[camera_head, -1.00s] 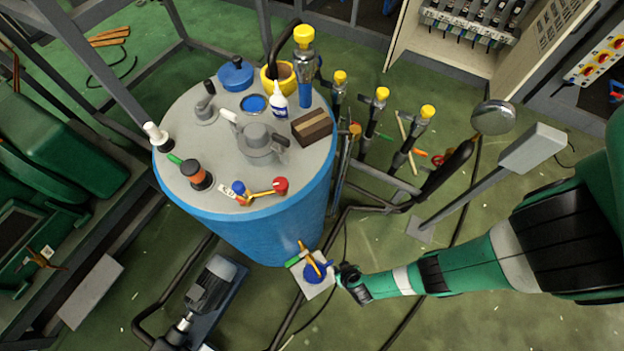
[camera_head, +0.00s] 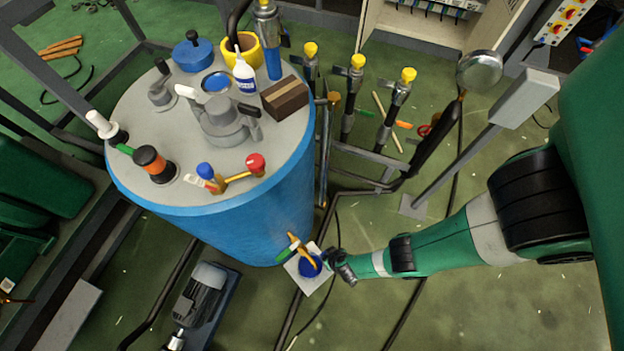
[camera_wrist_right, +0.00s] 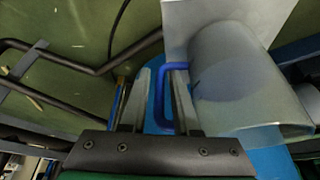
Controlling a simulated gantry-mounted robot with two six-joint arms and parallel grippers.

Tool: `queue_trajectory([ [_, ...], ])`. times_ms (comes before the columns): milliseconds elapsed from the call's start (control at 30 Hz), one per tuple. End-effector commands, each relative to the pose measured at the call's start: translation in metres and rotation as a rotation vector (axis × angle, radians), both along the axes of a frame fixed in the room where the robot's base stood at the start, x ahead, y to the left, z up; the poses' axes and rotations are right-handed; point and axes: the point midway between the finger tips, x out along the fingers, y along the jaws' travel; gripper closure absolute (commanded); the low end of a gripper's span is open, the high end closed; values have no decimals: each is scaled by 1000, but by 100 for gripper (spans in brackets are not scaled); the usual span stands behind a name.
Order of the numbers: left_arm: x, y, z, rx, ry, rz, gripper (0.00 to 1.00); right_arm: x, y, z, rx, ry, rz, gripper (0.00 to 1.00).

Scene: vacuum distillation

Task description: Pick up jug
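The jug (camera_wrist_right: 235,80) is a pale grey, open-topped vessel with a blue handle. In the head view its blue part (camera_head: 310,266) shows beside the big blue tank. My right gripper (camera_wrist_right: 163,100) is at the jug's handle. In the right wrist view the blue handle loop lies between its two fingers, with gaps visible on both sides, so the fingers stand open around it. In the head view my right gripper (camera_head: 328,260) is small and partly merged with the jug. My left gripper is not in view.
A pale square plate (camera_head: 313,288) lies under the jug. The blue tank (camera_head: 220,232) stands close on its left, with bottles and valves on top. A grey motor (camera_head: 205,290) lies lower left. Dark pipes (camera_head: 405,318) run across the green floor.

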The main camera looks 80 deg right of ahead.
Motion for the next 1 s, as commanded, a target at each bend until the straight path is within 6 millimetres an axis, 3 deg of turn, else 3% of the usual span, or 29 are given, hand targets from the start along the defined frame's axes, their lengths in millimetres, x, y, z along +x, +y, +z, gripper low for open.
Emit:
queue_trajectory([
  [33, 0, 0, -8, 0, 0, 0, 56, 1, -2, -8, -1, 1, -2, 70],
  [267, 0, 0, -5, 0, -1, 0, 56, 2, -2, -6, 0, 0, 2, 70],
  [433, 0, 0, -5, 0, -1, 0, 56, 2, -2, -6, 0, 0, 1, 99],
  [1000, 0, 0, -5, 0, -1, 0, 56, 2, -2, -6, 0, 0, 1, 100],
])
